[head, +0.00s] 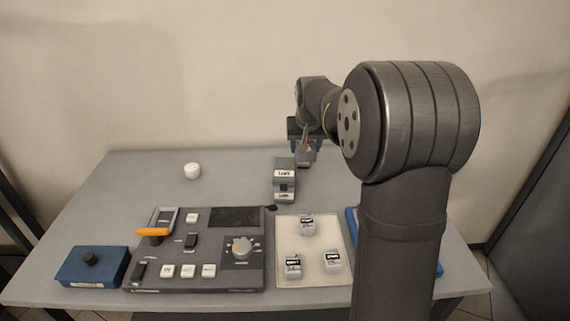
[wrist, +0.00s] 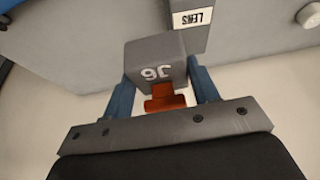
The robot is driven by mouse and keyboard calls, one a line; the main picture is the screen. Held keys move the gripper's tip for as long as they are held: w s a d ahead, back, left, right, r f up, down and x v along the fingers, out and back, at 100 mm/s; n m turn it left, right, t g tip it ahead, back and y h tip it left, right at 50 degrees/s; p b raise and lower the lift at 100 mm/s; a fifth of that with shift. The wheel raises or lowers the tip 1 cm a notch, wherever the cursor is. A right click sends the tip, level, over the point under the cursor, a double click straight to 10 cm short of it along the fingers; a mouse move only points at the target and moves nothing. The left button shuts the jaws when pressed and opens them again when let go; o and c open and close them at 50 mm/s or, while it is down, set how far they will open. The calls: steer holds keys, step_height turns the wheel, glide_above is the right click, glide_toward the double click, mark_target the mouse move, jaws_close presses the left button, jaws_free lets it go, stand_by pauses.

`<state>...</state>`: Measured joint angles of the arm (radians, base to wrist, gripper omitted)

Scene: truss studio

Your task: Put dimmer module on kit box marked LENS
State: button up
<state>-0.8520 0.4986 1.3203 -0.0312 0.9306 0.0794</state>
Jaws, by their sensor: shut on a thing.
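My gripper (head: 306,143) is at the far side of the table, shut on a grey block with an orange tab, which I take as the dimmer module (head: 306,157). In the wrist view the module (wrist: 155,60) sits between the blue fingers (wrist: 160,92) and bears upside-down white characters. The kit box marked LENS (wrist: 188,38) lies beyond the module there, partly hidden by it. In the head view two grey labelled boxes stand in line left of the module; the far one (head: 284,164) appears to be the LENS box. The module is beside it, not visibly on it.
A pale tray (head: 310,285) holds three small labelled blocks. A control panel (head: 215,277) and a blue box (head: 92,265) stand to its left. A white round cap (head: 192,171) lies at the back left. The table (head: 140,190) is clear around the cap.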

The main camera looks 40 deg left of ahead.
steer(key=a+f, duration=0.1)
steer(key=a, duration=0.1)
steer(key=s+a+f, duration=0.1)
steer(key=a, duration=0.1)
steer(key=s+a+f, duration=0.1)
steer(key=a, duration=0.1)
steer(key=shift+s+f, duration=0.1)
steer(key=shift+f, duration=2.25)
steer(key=shift+f, duration=0.1)
steer(key=o, duration=1.2)
steer(key=shift+f, duration=0.1)
steer(key=shift+s+d+r, duration=0.1)
steer(key=shift+r, duration=0.45)
steer(key=v, duration=1.1)
steer(key=shift+d+r, duration=0.1)
